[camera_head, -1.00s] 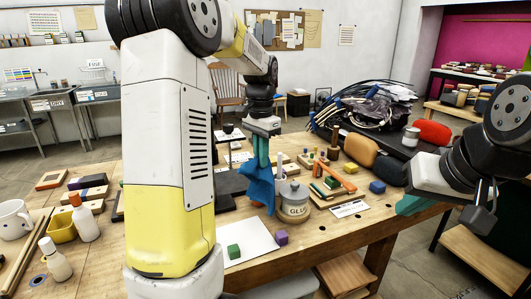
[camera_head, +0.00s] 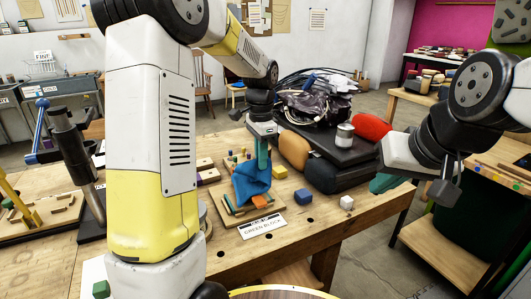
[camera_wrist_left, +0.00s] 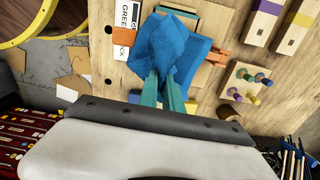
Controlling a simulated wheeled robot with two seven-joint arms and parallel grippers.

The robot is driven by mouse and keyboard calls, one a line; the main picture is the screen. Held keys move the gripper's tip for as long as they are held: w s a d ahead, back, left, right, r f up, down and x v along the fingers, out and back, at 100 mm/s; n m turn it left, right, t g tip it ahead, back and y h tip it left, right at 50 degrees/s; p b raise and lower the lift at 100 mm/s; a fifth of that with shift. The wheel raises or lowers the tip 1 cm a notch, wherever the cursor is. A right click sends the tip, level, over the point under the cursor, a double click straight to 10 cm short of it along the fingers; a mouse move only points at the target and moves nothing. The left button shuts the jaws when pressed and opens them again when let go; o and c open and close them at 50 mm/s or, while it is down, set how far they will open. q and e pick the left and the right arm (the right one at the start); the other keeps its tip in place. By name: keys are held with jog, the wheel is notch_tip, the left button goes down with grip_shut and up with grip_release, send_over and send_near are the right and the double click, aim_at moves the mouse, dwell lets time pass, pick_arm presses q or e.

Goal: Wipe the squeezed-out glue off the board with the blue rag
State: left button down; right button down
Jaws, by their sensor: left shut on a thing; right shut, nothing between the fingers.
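My left gripper (camera_head: 262,142) is shut on the blue rag (camera_head: 252,183), which hangs bunched below the fingers. I cannot tell whether the rag presses on the board. Squeezed-out glue is not visible. My right gripper (camera_head: 390,183) is shut and empty, off the bench's right side.
A "GREEN BLOCK" card (camera_head: 262,227) lies in front of the board. A black case (camera_head: 335,172) stands behind at right. The bench's front right is mostly clear.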

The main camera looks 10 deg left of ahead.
pick_arm(q)
notch_tip(320, 180, down, 6)
jog(key=shift+f, duration=0.15)
jog(key=c, duration=0.6)
grip_release()
jog(key=shift+f, duration=1.2)
jog(key=shift+s+f, duration=0.15)
grip_shut()
jog(key=shift+a, duration=0.1)
